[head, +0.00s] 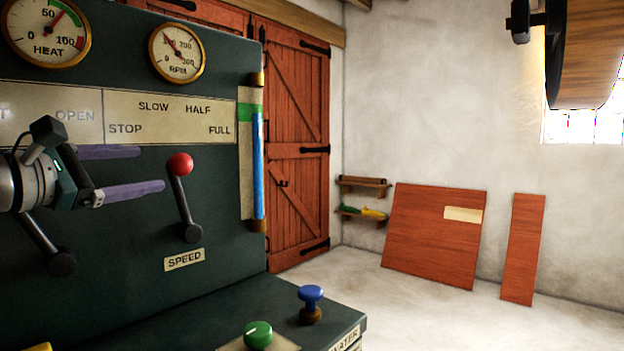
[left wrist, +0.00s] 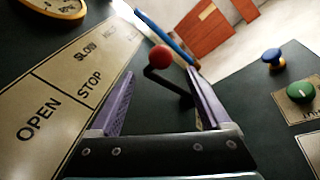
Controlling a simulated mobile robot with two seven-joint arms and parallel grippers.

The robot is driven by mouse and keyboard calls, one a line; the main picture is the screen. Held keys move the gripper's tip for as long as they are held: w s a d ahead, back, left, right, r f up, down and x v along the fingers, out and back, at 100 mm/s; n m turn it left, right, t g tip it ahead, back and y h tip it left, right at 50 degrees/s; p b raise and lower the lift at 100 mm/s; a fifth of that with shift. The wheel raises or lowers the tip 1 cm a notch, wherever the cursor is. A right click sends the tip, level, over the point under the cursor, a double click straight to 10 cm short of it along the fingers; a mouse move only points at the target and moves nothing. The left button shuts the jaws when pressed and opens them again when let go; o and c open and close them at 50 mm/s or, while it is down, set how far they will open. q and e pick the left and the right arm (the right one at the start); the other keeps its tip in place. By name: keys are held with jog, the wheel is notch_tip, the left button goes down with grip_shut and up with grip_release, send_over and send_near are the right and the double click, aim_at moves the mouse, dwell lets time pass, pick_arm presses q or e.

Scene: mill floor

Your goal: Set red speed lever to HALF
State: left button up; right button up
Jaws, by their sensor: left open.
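The red-knobbed speed lever (head: 183,200) stands on the dark green panel above the SPEED label (head: 184,260). In the head view it points up and slightly left, between the SLOW and HALF marks of the scale plate (head: 168,117). My left gripper (head: 152,168) is open, its purple fingers just left of the red knob (head: 180,164) and pointing at it. In the left wrist view the red knob (left wrist: 160,55) shows between and beyond the fingertips, apart from both. The lever's lower rod is partly hidden behind the right-hand finger there. My right gripper is not in view.
Another dark lever (head: 45,245) stands on the panel's left, behind my left gripper. A blue-filled tube (head: 257,165) runs along the panel's right edge. A blue knob (head: 311,300) and green knob (head: 258,335) stand on the lower ledge. Open floor lies to the right.

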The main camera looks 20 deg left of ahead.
aim_at(171, 166)
pick_arm(q)
jog(key=w+b, duration=0.1)
jog(key=w, duration=0.8)
jog(key=shift+d+b, duration=0.1)
jog(key=shift+b, duration=0.3)
grip_shut()
dwell(0.5)
